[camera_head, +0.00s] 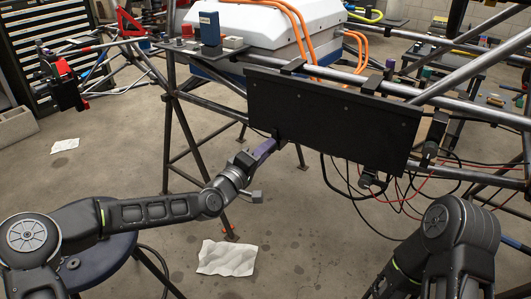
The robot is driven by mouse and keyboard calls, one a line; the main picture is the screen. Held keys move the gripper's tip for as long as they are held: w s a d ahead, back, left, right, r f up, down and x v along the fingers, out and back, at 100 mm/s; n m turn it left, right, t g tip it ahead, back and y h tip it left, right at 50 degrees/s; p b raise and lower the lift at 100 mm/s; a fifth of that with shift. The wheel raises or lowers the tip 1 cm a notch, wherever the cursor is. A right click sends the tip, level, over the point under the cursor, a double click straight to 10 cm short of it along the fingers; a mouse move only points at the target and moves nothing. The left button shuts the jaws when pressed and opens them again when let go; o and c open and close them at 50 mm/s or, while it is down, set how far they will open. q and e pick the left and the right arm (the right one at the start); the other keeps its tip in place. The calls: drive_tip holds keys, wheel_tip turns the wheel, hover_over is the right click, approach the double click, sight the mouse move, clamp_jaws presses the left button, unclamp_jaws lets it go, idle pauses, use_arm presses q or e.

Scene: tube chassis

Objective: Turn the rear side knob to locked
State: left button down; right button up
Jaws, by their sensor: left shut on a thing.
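A black rectangular panel (335,115) is fixed to the tube frame in the middle of the view. My left gripper (275,141) reaches up to the panel's lower left edge, with its purple part just below it. It is shut on a small dark piece there, which looks like the side knob; the fingers hide most of it, and its turn position cannot be read. Another dark knob-like part (371,180) hangs below the panel's lower right edge.
Steel frame tubes (190,160) stand left of the panel. Loose black and red cables (395,205) hang below its right side. A blue round stool (95,262) is beneath my left arm. A white battery case (265,28) sits behind, with orange cables. Paper (226,258) lies on open floor.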

idle(0.4)
use_arm(q)
drive_tip(key=c, duration=1.1)
unclamp_jaws()
drive_tip(key=p+v, duration=0.1)
drive_tip(key=v, duration=0.6)
drive_tip(key=shift+s+a+p, duration=0.2)
drive_tip(key=shift+s+p, duration=0.1)
drive_tip(key=shift+s, duration=0.05)
